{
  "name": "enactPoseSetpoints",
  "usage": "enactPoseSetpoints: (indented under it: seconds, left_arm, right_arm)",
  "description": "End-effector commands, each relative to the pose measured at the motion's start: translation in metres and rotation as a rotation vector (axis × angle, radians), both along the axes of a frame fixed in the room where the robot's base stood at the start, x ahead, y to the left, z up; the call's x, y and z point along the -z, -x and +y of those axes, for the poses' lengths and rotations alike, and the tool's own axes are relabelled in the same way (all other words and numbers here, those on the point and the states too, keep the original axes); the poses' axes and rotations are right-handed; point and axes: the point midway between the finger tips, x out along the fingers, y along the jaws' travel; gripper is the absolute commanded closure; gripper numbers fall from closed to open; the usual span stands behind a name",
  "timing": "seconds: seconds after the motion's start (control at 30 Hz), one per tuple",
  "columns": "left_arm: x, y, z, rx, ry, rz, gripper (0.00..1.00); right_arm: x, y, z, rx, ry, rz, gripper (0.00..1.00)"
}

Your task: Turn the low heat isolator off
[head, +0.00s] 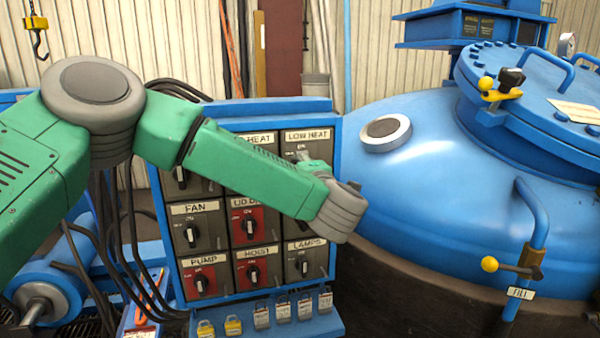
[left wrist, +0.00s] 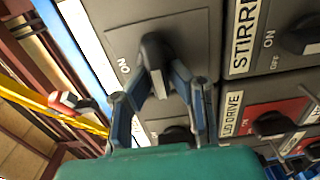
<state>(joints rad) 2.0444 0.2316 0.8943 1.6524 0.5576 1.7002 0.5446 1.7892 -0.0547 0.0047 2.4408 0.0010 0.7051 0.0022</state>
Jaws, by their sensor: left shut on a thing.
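The low heat isolator is at the top right of the grey switch panel in the head view, under its LOW HEAT label (head: 308,135). My left gripper (head: 304,158) is at this isolator, partly hidden by my green arm. In the left wrist view, the black isolator knob (left wrist: 154,50) sits between the two fingers of my left gripper (left wrist: 162,80), which are shut on it. A white mark shows on the knob's near end. My right gripper is not in view.
Other knobs sit close by: STIRRER (left wrist: 303,38) and LID DRIVE (left wrist: 270,124). FAN (head: 191,234), PUMP (head: 203,282) and HOIST (head: 253,273) are lower. Several padlocks hang along the panel's bottom. A large blue vessel (head: 440,180) stands close on the right.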

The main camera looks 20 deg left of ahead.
Motion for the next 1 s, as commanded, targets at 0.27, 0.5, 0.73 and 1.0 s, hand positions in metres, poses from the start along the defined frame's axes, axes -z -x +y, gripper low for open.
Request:
enactPoseSetpoints:
  seconds: [0.27,0.5,0.73,1.0]
  left_arm:
    - [0.0094,0.0016,-0.0016,0.004,0.012,0.011,1.0]
    - [0.0096,0.0015,-0.0016,0.004,0.012,0.012,0.82]
    - [0.0062,0.0006,-0.0009,0.002,0.011,0.004,0.66]
    - [0.0035,0.0094,-0.0077,0.003,0.012,0.0,0.66]
  right_arm:
    - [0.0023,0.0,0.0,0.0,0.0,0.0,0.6]
    - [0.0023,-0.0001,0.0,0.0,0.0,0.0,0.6]
    - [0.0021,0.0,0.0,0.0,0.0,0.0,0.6]
    - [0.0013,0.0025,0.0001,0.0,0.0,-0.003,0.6]
